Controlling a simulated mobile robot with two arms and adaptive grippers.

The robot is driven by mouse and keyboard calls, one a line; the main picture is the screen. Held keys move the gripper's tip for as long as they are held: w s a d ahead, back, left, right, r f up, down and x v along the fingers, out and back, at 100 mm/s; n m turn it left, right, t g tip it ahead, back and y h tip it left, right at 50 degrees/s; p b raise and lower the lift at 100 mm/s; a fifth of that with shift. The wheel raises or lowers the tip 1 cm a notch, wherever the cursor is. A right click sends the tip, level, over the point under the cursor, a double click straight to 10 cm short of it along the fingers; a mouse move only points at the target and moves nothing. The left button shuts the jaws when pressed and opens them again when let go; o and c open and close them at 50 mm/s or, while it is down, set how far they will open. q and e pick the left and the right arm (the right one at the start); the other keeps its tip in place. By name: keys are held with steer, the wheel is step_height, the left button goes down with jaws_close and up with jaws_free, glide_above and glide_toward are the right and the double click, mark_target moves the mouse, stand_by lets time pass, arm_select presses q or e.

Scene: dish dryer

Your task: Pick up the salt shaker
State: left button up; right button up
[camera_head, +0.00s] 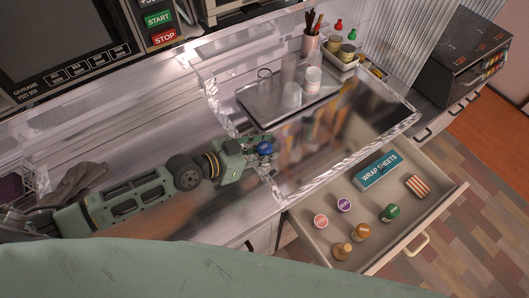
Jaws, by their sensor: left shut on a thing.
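The shaker is held near the left front corner of the clear-walled dish dryer (276,190). Its body is mostly hidden by the fingers, and no label on it can be read, so I cannot confirm that it is the salt shaker. My right gripper is not in view.
An open drawer (400,235) on the right holds several capped jars, a blue-green wrap sheets box (381,170) and a striped item (418,187). A metal tray (265,103) with cups sits in the dryer. A dark appliance (462,55) stands far right.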

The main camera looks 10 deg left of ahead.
arm_select(q)
steer(key=shift+c, duration=1.2)
